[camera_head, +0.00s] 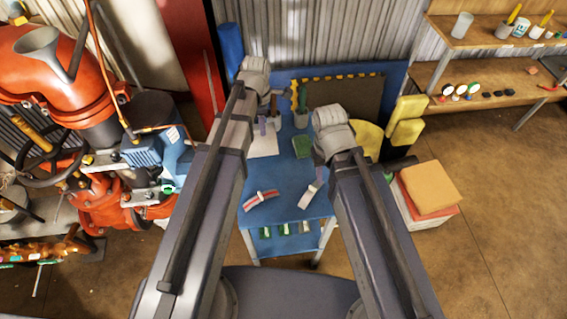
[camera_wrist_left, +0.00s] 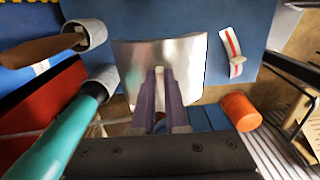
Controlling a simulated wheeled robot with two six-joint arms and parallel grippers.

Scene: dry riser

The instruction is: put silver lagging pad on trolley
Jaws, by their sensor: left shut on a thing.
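The silver lagging pad (camera_head: 264,145) is a pale, shiny, slightly bent sheet at the left part of the blue trolley top (camera_head: 275,212). My left gripper (camera_head: 262,126) is shut on the pad's edge; in the left wrist view its purple fingers (camera_wrist_left: 165,88) overlap the near middle of the pad (camera_wrist_left: 190,60). The blue trolley surface shows beyond the pad; I cannot tell whether the pad touches it. My right gripper (camera_head: 318,177) points down over the trolley's right side, by a small whitish piece (camera_head: 308,196). Its fingertips are too small to read.
A red-and-white strip (camera_head: 261,200) lies on the trolley. A green pad (camera_head: 302,146) and a cup with a green handle (camera_head: 301,118) stand farther back. The trolley's front middle is clear.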

